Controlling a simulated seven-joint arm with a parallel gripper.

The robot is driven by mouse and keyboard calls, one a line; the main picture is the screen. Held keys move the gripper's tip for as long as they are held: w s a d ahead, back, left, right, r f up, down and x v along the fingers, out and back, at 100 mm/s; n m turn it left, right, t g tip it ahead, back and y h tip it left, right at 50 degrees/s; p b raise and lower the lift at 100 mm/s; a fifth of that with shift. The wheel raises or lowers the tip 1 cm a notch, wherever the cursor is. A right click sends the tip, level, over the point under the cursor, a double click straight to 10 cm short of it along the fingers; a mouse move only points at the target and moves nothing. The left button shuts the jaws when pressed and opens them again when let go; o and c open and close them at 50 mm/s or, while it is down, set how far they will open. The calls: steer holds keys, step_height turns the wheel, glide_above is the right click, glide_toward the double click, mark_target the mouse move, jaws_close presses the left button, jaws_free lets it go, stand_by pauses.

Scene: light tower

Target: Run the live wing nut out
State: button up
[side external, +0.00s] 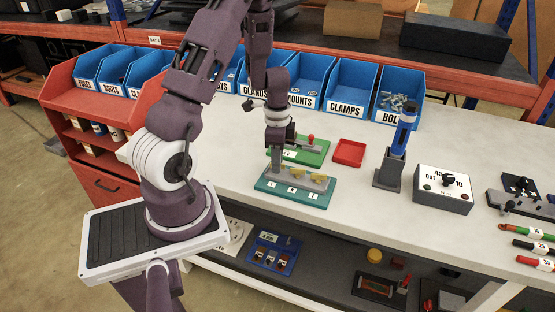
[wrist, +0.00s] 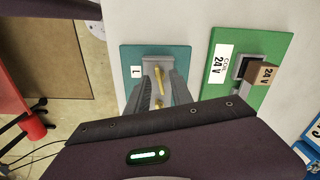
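The teal board (side external: 292,193) lies on the bench with a grey block (side external: 316,183) on it and white labels along its front. Yellow wing nuts (side external: 296,175) stand on the block. My gripper (side external: 275,166) points down over the left end of the block. In the wrist view, a yellow wing nut (wrist: 159,78) lies between the two fingers of my gripper (wrist: 162,88), which stand apart with a gap around it. Another yellow piece (wrist: 160,103) shows closer to the palm. The fingers hide part of the block, and I cannot tell which wing nut is live.
A green board (side external: 315,153) marked 24 V stands just behind the teal one. A red tray (side external: 349,152), a blue-topped tool in a grey stand (side external: 389,170) and a dial box (side external: 443,188) are to the right. Blue bins (side external: 350,90) line the back.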

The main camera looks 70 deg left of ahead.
jaws_close()
steer(key=shift+n, duration=0.3)
